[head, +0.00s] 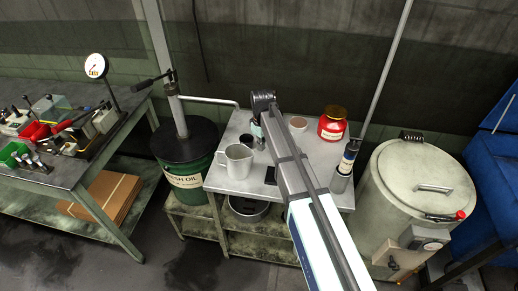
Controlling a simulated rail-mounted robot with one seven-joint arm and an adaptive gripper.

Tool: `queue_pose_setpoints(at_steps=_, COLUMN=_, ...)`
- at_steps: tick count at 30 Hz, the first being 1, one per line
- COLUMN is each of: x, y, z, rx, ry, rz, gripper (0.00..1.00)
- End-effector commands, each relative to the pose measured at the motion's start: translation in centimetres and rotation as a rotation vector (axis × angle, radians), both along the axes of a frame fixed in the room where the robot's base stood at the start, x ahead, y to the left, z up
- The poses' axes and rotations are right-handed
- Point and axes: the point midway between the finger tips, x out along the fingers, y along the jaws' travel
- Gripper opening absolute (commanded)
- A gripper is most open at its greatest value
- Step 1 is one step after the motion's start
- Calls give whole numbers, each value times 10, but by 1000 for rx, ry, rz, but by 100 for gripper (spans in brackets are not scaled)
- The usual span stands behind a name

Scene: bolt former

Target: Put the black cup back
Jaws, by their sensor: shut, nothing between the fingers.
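A small dark round object (246,140), which may be the black cup, is on the pale metal table (222,184), just behind the white pitcher (238,162). It is too small to tell its shape or whether it stands upright. My arm reaches across the table from the lower right to a dark joint above the table's back edge. I cannot make out my gripper; it seems hidden behind the arm. A flat black patch (270,175) lies on the table left of my arm.
A red jar (332,124) and a dark-topped bottle (347,158) stand at the table's right. A green oil drum (187,176) with a pump is left, a large pale lidded vessel (418,190) right. A tool-covered workbench (75,165) is far left.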

Motion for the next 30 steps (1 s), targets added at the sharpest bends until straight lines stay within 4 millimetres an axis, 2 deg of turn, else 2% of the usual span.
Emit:
queue_pose_setpoints(at_steps=6, x=1, y=1, z=38, rx=1, ry=-2, rz=1, gripper=0)
queue_pose_setpoints(at_steps=12, x=1, y=1, z=62, rx=0, ry=0, rz=1, gripper=0)
queue_pose_setpoints(at_steps=18, x=0, y=0, z=71, rx=1, ry=1, rz=1, gripper=0)
queue_pose_setpoints(at_steps=25, x=0, y=0, z=72, rx=0, ry=1, rz=0, gripper=0)
queue_pose_setpoints(at_steps=26, x=0, y=0, z=72, rx=0, ry=1, rz=1, gripper=4)
queue_pose_setpoints(at_steps=28, x=1, y=2, z=72, rx=0, ry=1, rz=4, gripper=28)
queue_pose_setpoints(at_steps=29, x=2, y=5, z=73, rx=0, ry=2, rz=9, gripper=35)
queue_pose_setpoints(at_steps=30, x=4, y=10, z=74, rx=1, ry=3, rz=21, gripper=35)
